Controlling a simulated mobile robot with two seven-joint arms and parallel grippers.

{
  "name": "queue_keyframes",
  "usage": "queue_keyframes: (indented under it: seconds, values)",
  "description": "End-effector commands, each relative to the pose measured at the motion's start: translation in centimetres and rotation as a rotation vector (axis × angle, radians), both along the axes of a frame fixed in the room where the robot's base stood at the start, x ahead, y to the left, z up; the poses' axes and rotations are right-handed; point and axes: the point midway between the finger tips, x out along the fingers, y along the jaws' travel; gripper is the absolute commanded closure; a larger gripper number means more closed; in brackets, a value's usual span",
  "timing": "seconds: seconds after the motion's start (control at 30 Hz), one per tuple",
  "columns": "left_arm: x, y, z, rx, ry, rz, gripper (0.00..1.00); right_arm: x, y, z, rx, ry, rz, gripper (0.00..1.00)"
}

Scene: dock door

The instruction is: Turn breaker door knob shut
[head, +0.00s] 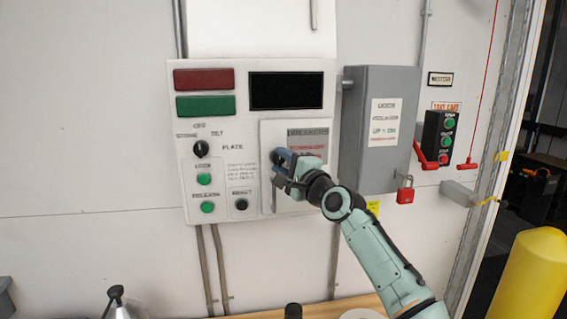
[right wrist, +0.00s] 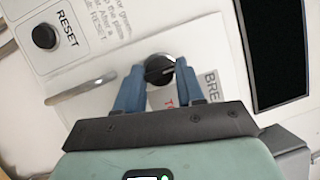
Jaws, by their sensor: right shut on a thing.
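The breaker door (head: 267,135) is a pale panel on the right part of the white control box. It looks closed, lying flat against the box. A dark slot line crosses the knob's face at a slant. Part of the breaker label (right wrist: 210,84) shows behind the fingers. My left gripper is not in view.
The control box (head: 180,150) also carries a black selector (head: 201,149), green buttons, a reset button (head: 241,204) and a dark screen (head: 286,90). A grey lock box (head: 365,160) with a red padlock (head: 405,191) is close on the right. A yellow post (head: 532,275) stands lower right.

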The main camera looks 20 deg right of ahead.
Motion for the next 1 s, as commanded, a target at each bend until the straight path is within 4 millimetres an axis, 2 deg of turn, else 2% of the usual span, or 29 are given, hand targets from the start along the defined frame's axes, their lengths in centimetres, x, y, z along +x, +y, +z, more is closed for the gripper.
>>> queue_keyframes:
  seconds: [0.03, 0.07, 0.1, 0.13, 0.43, 0.57, 0.83, 1.0]
  values:
    - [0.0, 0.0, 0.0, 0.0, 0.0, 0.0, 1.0, 0.0, -0.1, 0.0, -0.004, -0.001, -0.004, 0.92]
    - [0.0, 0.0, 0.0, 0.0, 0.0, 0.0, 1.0, 0.0, -0.1, 0.0, -0.004, -0.001, -0.004, 0.56]
    - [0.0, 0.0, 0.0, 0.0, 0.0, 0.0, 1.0, 0.0, -0.1, 0.0, -0.004, -0.001, -0.004, 0.43]
    - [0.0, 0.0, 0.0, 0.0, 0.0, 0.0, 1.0, 0.0, -0.1, 0.0, -0.003, -0.001, -0.004, 0.39]
    - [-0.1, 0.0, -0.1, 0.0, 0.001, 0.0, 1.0, -0.1, -0.1, -0.1, -0.002, 0.0, -0.001, 0.39]
    - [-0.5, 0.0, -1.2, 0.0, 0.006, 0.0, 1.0, -1.1, -0.2, -0.4, -0.003, -0.001, -0.002, 0.39]
    - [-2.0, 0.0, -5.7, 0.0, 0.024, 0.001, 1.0, -6.2, -1.0, -1.4, -0.005, -0.001, -0.007, 0.39]
    - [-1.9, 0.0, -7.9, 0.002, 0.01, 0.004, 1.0, -9.5, -1.5, -1.8, -0.005, 0.0, -0.007, 0.39]
